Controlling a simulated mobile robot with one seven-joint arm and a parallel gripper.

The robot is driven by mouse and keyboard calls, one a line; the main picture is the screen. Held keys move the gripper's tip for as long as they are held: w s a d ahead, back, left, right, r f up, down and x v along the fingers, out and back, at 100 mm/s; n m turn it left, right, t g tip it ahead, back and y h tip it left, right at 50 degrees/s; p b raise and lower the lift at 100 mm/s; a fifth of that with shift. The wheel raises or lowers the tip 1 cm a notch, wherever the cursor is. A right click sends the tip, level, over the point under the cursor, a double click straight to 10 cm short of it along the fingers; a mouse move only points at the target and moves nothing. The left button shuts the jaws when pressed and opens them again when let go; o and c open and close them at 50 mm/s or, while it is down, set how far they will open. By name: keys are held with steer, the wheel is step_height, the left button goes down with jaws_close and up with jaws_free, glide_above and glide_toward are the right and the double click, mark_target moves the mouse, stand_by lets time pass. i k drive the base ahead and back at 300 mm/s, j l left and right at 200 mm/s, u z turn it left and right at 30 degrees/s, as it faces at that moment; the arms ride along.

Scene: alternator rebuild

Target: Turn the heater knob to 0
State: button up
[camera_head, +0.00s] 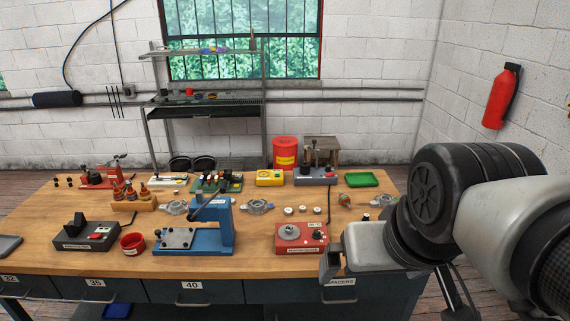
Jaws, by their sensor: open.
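No heater is named legibly; two labelled boxes could be it. One is a red box (300,238) at the front right of the bench, with a grey round plate and a small dark knob (318,236) on top. The other is a dark box (88,235) at the front left, with a black upright block and a red part on top. The knob settings are too small to read on either. My gripper (333,262) is at the bench's front edge, just right of the red box. It is open, seems empty, and is apart from the knob.
A blue press (200,230) stands left of the red box on the wooden bench (260,262). A red cup (132,244) is beside the dark box. Small white-topped parts (302,210) and a dark cable (328,205) lie behind the red box. A green tray (362,179) is farther back.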

mark_target(316, 234)
steer(key=k, duration=0.2)
steer(key=i, duration=1.15)
